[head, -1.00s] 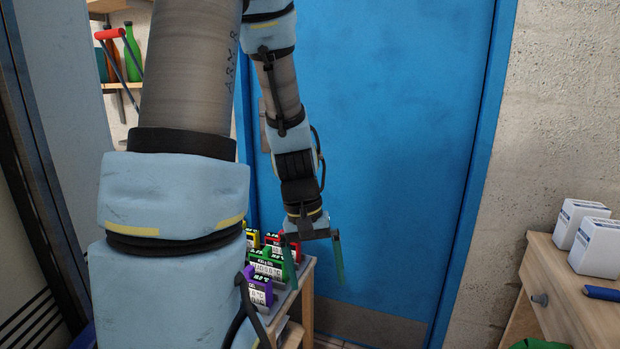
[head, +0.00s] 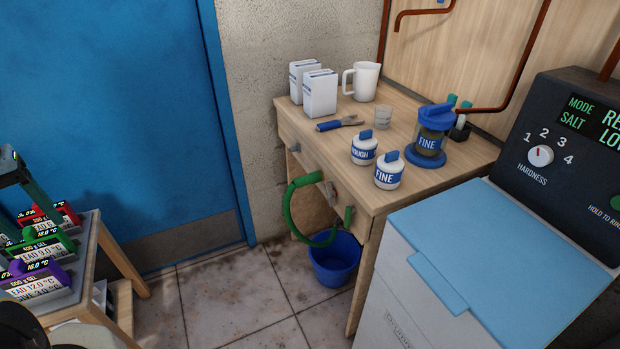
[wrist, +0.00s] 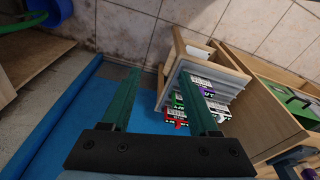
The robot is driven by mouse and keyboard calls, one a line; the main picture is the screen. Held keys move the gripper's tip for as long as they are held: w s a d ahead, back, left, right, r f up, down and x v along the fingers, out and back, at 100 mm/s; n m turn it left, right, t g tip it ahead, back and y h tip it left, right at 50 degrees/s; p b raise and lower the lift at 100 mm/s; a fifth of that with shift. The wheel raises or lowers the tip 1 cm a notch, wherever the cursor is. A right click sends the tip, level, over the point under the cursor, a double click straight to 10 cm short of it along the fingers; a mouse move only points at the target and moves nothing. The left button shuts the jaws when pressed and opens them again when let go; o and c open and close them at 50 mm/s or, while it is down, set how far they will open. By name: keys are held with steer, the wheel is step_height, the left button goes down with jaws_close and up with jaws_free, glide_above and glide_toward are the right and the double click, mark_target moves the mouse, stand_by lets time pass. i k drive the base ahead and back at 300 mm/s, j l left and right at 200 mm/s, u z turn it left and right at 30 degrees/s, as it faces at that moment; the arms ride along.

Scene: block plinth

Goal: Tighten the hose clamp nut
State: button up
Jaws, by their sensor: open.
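A green hose (head: 300,228) curves in a loop at the front of the wooden bench. A small grey and red fitting (head: 331,194) sits on the bench front beside the hose. I cannot make out a clamp nut at this size. My gripper (wrist: 159,72) is open and empty, with two dark green fingers apart. In the head view it shows at the left edge, over the small stand and far from the hose. In the wrist view part of the green hose shows at the top left, well away from the fingers.
A stand (head: 85,262) with several labelled gel packs is at the left, close to my gripper. A blue bucket (head: 335,262) is on the floor below the hose. The wooden bench (head: 400,195) holds jars, pliers (head: 340,123) and a jug. A machine with a blue lid (head: 500,250) stands right. Tiled floor between is clear.

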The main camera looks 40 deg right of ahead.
mark_target(331, 192)
steer(key=z, duration=1.5)
